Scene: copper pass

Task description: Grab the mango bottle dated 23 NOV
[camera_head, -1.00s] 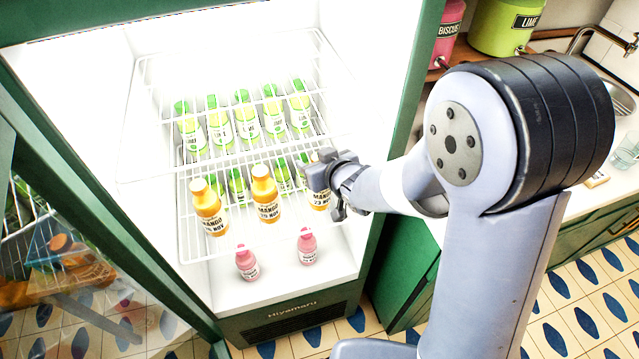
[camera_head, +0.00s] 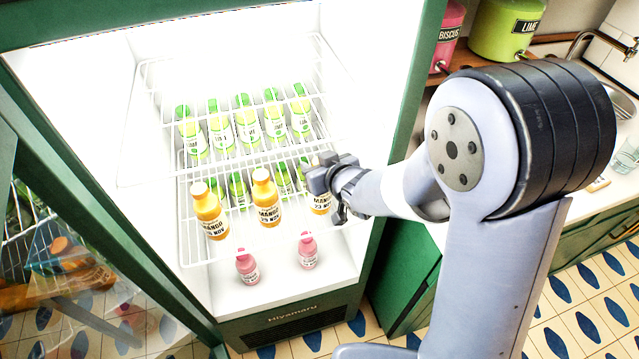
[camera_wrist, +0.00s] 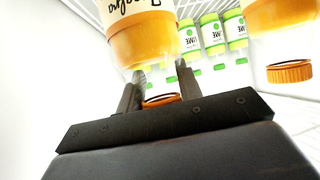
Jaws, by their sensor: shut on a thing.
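The mango bottle dated 23 NOV (camera_head: 320,204) stands at the right of the front row on the fridge's lower wire shelf. It is orange with a white label, partly hidden by my gripper. My gripper (camera_head: 318,178) reaches in from the right and is shut on its neck. The wrist view is upside down: there the bottle (camera_wrist: 145,45) hangs from the top, its orange cap (camera_wrist: 160,100) between the fingers (camera_wrist: 158,88). Two more mango bottles stand left of it, a middle one (camera_head: 266,203) and a left one (camera_head: 209,212); their dates are hard to read.
Lime bottles (camera_head: 246,125) stand in a row on the upper wire shelf, with more behind the mango bottles. Two small pink bottles (camera_head: 307,250) stand on the fridge floor. The green door frame (camera_head: 395,130) is close to my arm on the right.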

